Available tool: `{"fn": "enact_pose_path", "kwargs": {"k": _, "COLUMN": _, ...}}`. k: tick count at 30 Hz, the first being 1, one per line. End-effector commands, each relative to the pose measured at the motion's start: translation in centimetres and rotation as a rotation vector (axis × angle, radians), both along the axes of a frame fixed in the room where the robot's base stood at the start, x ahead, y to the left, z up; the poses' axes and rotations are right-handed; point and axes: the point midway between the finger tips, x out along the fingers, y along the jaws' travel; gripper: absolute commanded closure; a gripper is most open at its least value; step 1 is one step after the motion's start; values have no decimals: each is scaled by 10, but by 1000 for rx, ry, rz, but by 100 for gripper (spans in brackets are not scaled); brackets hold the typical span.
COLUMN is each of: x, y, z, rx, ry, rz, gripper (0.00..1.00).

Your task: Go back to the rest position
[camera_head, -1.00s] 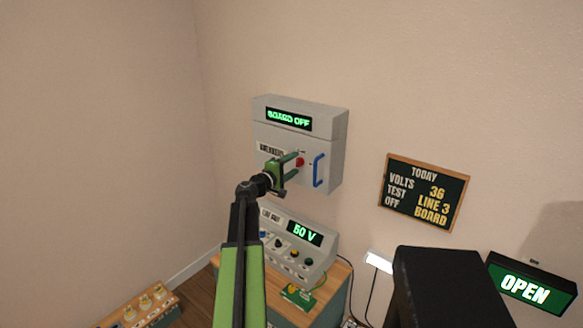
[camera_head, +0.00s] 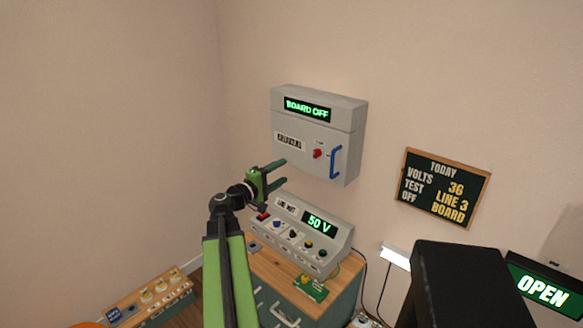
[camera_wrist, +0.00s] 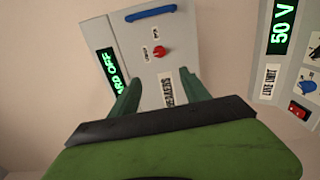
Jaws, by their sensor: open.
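My gripper (camera_head: 276,175) is open and empty in the head view, on the green arm in front of the wall. It is apart from the grey breaker box (camera_head: 352,150), below and left of its red knob (camera_head: 317,154). The box reads "BOARD OFF" on its display (camera_head: 307,109) and has a blue handle (camera_head: 335,163). In the wrist view the two green fingers stand apart, with the breaker box (camera_wrist: 182,55) and its red knob (camera_wrist: 159,52) beyond them.
A grey console (camera_head: 333,238) showing "50 V" stands on a wooden-topped cabinet (camera_head: 262,262) below the box. A chalkboard (camera_head: 443,188) hangs at right, with a green OPEN sign (camera_head: 543,290) lower right. A low bench with knobs (camera_head: 150,298) is at lower left.

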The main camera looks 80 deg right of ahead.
Motion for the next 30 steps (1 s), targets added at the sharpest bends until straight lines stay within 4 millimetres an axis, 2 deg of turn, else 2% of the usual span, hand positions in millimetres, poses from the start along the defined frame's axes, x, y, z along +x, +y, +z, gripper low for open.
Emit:
{"fn": "enact_pose_path", "kwargs": {"k": 4, "x": 5, "y": 9, "z": 0, "rx": 0, "ry": 0, "rz": 1, "gripper": 45}}
{"fn": "enact_pose_path", "kwargs": {"k": 18, "x": 6, "y": 9, "z": 0, "rx": 0, "ry": 0, "rz": 0, "gripper": 45}}
{"fn": "enact_pose_path", "kwargs": {"k": 20, "x": 11, "y": 11, "z": 1, "rx": 0, "ry": 0, "rz": 8, "gripper": 45}}
{"fn": "enact_pose_path", "kwargs": {"k": 23, "x": 48, "y": 19, "z": 8, "rx": 0, "ry": 0, "rz": 62, "gripper": 45}}
{"fn": "enact_pose_path", "kwargs": {"k": 26, "x": 120, "y": 43, "z": 19, "rx": 0, "ry": 0, "rz": 168, "gripper": 45}}
{"fn": "enact_pose_path", "kwargs": {"k": 27, "x": 154, "y": 58, "z": 23, "rx": 1, "ry": 0, "rz": 219, "gripper": 45}}
{"fn": "enact_pose_path", "kwargs": {"k": 29, "x": 201, "y": 83, "z": 27, "rx": 11, "ry": -15, "rz": 294, "gripper": 45}}
{"fn": "enact_pose_path", "kwargs": {"k": 30, "x": 232, "y": 102, "z": 26, "rx": 25, "ry": -33, "rz": 344, "gripper": 45}}
